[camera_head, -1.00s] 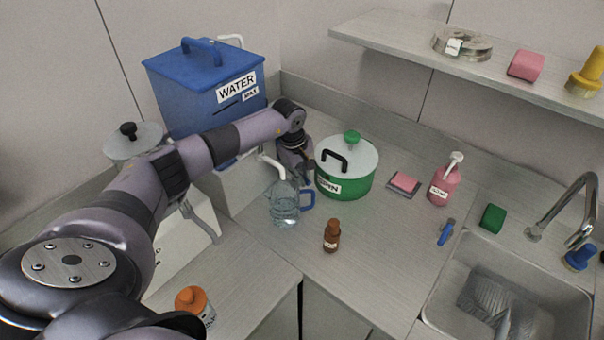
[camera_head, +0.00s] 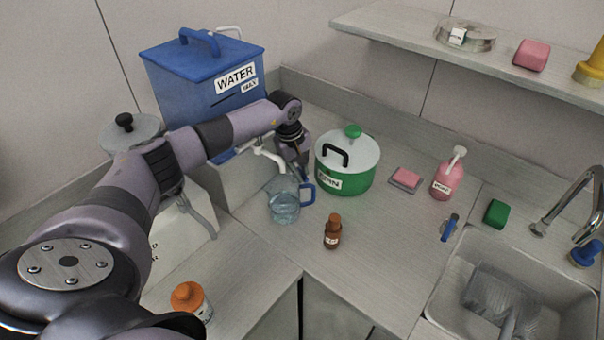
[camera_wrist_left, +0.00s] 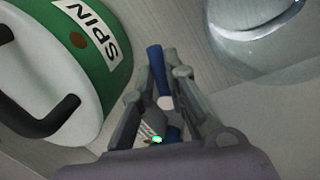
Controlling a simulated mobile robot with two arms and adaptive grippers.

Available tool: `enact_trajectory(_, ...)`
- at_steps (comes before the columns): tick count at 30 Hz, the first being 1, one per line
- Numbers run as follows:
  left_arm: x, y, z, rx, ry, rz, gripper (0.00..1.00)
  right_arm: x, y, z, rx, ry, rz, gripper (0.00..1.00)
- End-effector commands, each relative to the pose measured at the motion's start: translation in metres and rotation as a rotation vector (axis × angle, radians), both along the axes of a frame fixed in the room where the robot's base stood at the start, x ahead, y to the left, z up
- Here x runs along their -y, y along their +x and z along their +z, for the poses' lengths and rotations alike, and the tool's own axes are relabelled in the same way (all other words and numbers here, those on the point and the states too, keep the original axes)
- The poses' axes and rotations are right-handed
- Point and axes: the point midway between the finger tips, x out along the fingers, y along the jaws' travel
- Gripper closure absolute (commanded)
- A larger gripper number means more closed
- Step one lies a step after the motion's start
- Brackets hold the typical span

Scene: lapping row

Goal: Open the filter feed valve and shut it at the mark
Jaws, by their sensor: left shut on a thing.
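The blue tank marked WATER (camera_head: 180,85) stands at the back left, with a white tap (camera_head: 268,155) at its lower front. The clear jug (camera_head: 284,208) with a blue handle stands upright under the spout, with water in its lower part. Its rounded glass is at the upper right of the left wrist view (camera_wrist_left: 262,45). My left gripper (camera_head: 300,172) is beside the tap, above the jug's handle side. Its fingers are shut on a blue valve lever (camera_wrist_left: 157,70), largely hidden between them. I cannot make out the fill mark on the jug. My right gripper is not in view.
The green SPIN pot (camera_head: 345,182) stands close to the right of my left gripper. A brown bottle (camera_head: 332,232) stands in front of the jug.

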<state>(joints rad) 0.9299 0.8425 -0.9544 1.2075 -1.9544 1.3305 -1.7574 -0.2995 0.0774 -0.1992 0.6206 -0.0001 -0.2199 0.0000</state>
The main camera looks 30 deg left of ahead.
Motion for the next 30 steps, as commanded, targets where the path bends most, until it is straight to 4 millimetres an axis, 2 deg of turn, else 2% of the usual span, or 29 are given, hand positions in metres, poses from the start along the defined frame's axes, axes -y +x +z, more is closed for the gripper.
enact_trajectory(1, -0.0026, -0.0004, -0.0048, 0.004, 0.002, -0.036, 1.00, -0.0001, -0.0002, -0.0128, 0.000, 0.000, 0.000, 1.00)
enact_trajectory(3, -0.0028, -0.0015, -0.0029, 0.005, 0.000, -0.083, 1.00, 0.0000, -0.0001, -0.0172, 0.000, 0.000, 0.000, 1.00)
enact_trajectory(14, -0.0030, -0.0034, 0.0010, 0.003, -0.001, -0.121, 1.00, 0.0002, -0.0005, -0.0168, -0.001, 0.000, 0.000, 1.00)
enact_trajectory(15, -0.0030, -0.0034, 0.0010, 0.003, -0.001, -0.121, 0.86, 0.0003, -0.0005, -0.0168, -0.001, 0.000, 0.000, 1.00)
enact_trajectory(21, -0.0030, -0.0034, 0.0007, 0.002, -0.001, -0.120, 0.72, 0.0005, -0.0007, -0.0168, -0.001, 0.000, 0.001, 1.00)
enact_trajectory(24, -0.0029, -0.0035, 0.0005, 0.002, -0.001, -0.120, 0.67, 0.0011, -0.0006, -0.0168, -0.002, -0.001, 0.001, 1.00)
enact_trajectory(30, -0.0028, -0.0036, 0.0002, 0.001, 0.000, -0.120, 0.67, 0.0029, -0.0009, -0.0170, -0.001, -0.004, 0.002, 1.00)
